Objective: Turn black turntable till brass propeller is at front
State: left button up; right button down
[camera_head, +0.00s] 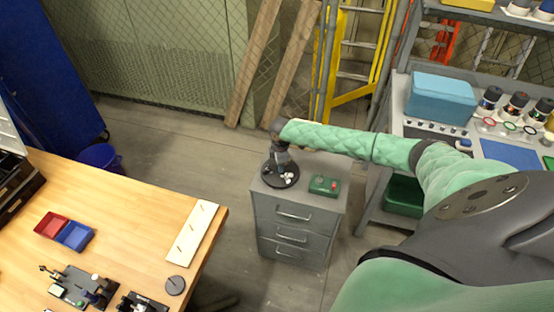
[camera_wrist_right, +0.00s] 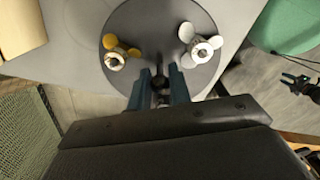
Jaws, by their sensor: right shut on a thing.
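The black turntable (camera_head: 270,181) is a round disc on top of the grey drawer cabinet; it also shows in the right wrist view (camera_wrist_right: 160,27). In the wrist view the brass propeller (camera_wrist_right: 116,52) is on the disc's left side and a silver-white propeller (camera_wrist_right: 200,46) is on its right. In the head view, the brass one is too small to make out. My right gripper (camera_wrist_right: 159,90) points down over the disc, shut on a dark post (camera_wrist_right: 159,78) between the propellers. Its fingers partly hide the post. My left gripper is not in view.
A wooden table (camera_head: 120,197) with red and blue trays stands at left. Shelving (camera_head: 393,122) stands at right. Open floor separates table and cabinet.

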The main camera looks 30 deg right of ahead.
jog(key=shift+r+m+p, duration=0.15)
jog(key=shift+m+p, duration=1.7)
jog(key=shift+m, duration=0.45)
jog(key=shift+w+m, duration=0.1)
jog(key=shift+m, duration=0.6)
jog(key=shift+m, duration=1.7)
jog(key=shift+m, duration=1.7)
